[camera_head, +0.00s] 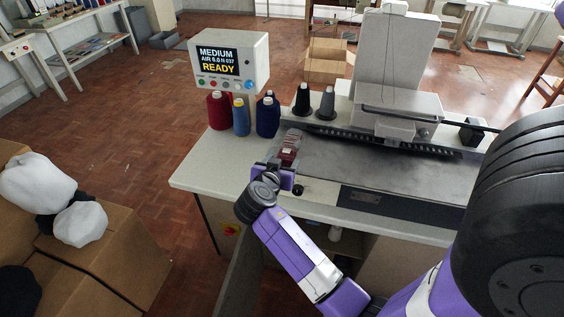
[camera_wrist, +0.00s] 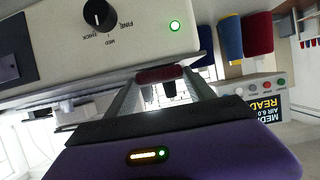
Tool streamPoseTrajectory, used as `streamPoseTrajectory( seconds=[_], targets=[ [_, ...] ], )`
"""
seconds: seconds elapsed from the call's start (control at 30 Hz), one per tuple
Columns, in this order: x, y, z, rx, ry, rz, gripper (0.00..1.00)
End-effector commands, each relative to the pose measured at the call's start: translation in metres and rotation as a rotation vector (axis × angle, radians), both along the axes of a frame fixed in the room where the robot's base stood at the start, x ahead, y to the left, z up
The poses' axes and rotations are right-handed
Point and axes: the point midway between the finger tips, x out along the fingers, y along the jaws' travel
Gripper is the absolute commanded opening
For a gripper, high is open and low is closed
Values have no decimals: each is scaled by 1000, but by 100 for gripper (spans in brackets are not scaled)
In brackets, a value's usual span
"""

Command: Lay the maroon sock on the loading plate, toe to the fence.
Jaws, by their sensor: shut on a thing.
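The maroon sock (camera_head: 289,153) is a small dark red shape at the tips of my gripper (camera_head: 290,147), above the left end of the machine table. In the wrist view the sock (camera_wrist: 160,74) is a short maroon roll between the two grey fingertips, and my gripper (camera_wrist: 158,80) is shut on it. Its toe cannot be told from its cuff. The dark grey metal plate (camera_head: 420,178), apparently the loading plate, lies to the right of the sock. A black toothed strip (camera_head: 378,141) runs along its back; I cannot tell whether this is the fence.
A control box (camera_head: 230,68) reading READY stands at the table's back left. Red (camera_head: 219,111), blue and grey thread cones stand near it. The white machine head (camera_head: 392,65) rises behind the plate. A dial panel (camera_wrist: 130,40) shows in the wrist view. Cardboard boxes (camera_head: 110,250) stand left.

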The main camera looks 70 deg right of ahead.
Motion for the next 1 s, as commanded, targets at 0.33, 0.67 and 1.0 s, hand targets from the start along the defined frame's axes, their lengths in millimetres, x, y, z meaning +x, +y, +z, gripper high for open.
streamPoseTrajectory(
  seconds=[0.33, 0.67, 1.0],
  targets=[
    [0, 0, 0, 0, 0, 0, 84],
    [-1, 20, 8, -1, 0, 3, 84],
    [-6, 83, 34, 0, -2, 4, 84]
  ],
)
